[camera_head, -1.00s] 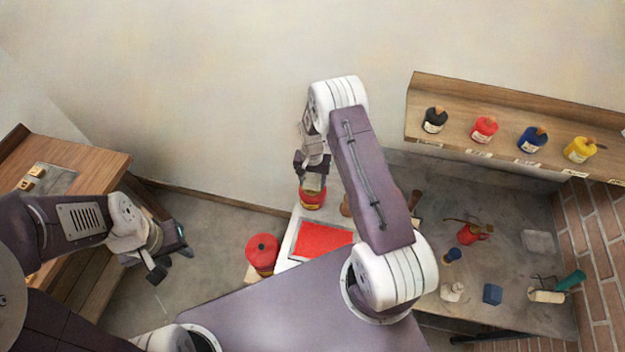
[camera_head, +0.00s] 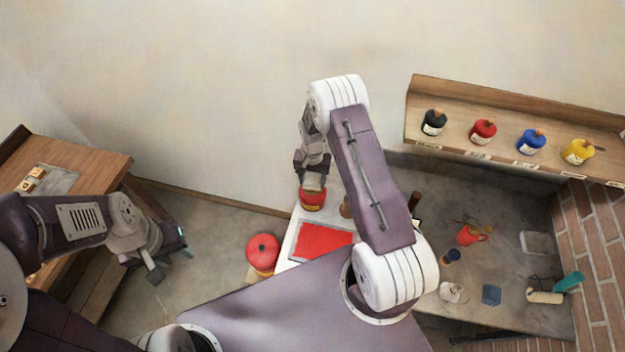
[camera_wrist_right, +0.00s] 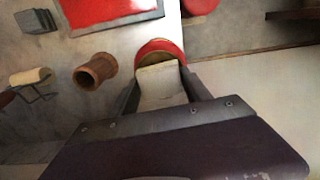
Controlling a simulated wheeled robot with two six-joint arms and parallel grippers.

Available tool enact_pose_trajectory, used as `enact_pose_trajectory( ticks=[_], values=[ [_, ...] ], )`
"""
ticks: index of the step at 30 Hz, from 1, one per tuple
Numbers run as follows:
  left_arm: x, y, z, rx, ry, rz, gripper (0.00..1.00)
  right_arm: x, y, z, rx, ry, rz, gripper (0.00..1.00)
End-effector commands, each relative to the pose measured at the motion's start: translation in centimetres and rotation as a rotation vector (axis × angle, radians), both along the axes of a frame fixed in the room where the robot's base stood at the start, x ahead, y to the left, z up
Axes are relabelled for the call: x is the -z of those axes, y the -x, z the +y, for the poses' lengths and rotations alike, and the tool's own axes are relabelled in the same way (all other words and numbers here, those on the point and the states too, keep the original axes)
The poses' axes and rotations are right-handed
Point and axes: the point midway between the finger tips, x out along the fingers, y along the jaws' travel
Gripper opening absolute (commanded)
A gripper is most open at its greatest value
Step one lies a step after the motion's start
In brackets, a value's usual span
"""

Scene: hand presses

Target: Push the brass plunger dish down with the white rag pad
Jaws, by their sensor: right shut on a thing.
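My right gripper (camera_head: 312,168) points down at the back end of the white bench and is shut on the white rag pad (camera_wrist_right: 162,84). The pad is directly over the red plunger can (camera_head: 312,200). In the right wrist view the brass dish (camera_wrist_right: 158,56) shows as a curved strip inside the can's red rim, at the pad's far edge. The pad covers the rest of the dish. I cannot tell whether pad and dish touch. My left gripper (camera_head: 169,262) is open and empty, over the floor beside the wooden cabinet, far from the can.
A red inked slab (camera_head: 322,240) lies just in front of the can. A brown wooden cup (camera_wrist_right: 95,71) stands close beside it. A red lidded pot (camera_head: 263,250) is at the front left. The right bench holds a roller (camera_head: 546,296) and small items. Ink bottles (camera_head: 531,141) line a shelf.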

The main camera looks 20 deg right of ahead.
Motion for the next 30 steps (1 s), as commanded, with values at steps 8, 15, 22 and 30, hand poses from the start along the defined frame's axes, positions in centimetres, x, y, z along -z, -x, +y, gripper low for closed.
enact_pose_trajectory(
  ticks=[8, 15, 22, 30],
  values=[
    [-2.4, 0.0, 0.0, 0.000, 0.000, 0.000, 0.36, -3.3, -0.1, 0.0, 0.000, 0.000, -0.002, 0.23],
    [-3.9, 0.0, 0.0, 0.000, 0.000, 0.000, 0.36, -5.6, -0.1, 0.0, 0.000, 0.000, -0.002, 0.23],
    [-3.8, 0.0, 0.0, 0.000, 0.000, 0.000, 0.36, -5.7, -0.1, 0.0, 0.000, 0.000, -0.002, 0.23],
    [-3.8, 0.0, 0.0, 0.000, 0.000, 0.000, 0.36, -5.7, -0.1, 0.0, 0.000, 0.000, -0.002, 0.23]
  ],
)
